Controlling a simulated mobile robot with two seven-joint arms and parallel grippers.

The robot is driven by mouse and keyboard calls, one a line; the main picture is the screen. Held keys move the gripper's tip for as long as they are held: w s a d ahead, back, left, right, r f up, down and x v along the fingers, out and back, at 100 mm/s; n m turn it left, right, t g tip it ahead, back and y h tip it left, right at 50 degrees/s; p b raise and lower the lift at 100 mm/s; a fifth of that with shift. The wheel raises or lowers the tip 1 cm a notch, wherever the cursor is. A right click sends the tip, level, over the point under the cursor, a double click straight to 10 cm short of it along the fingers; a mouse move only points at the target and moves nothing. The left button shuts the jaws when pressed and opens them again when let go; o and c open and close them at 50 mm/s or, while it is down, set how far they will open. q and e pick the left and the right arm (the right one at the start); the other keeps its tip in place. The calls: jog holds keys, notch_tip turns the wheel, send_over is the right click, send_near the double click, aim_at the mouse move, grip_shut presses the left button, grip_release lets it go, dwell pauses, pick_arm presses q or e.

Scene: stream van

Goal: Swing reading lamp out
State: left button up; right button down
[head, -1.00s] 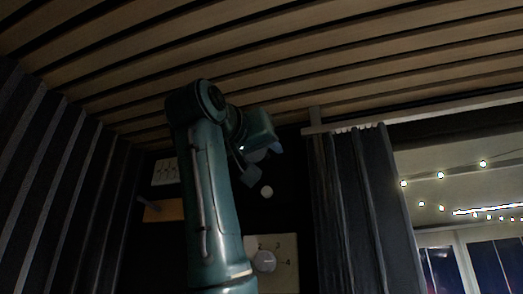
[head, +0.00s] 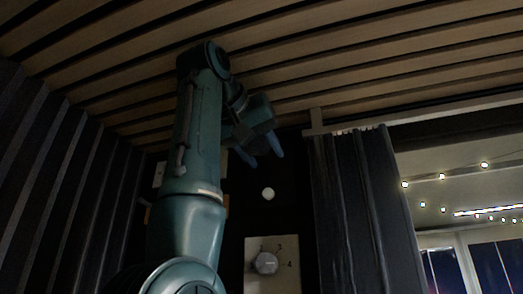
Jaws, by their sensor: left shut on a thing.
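My left arm rises through the middle of the head view and bends over near the ceiling. Its gripper (head: 262,151) hangs at the bend, with two blue-grey fingers pointing down in front of the dark back wall. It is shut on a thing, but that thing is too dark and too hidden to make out. I cannot clearly pick out a reading lamp. A small round pale disc (head: 268,194) shows on the dark wall just below the fingers, apart from them in the picture. My right gripper is not in view.
A pale panel with a round dial (head: 265,263) is on the wall below. A dark curtain (head: 352,215) hangs from a rail to the right, beside a window with string lights. The slatted ceiling (head: 330,65) is close above my arm. Ribbed dark panelling (head: 60,190) covers the left.

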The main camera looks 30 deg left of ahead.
pick_arm(q)
jog(key=o, duration=1)
jog(key=b+v, duration=0.1)
jog(key=v, duration=0.3)
jog(key=f+b+v, duration=0.1)
jog(key=v, duration=0.3)
jog(key=f+b+v, duration=0.1)
jog(key=v, duration=0.4)
jog(key=shift+s+f, duration=0.25)
jog(key=shift+d, duration=0.1)
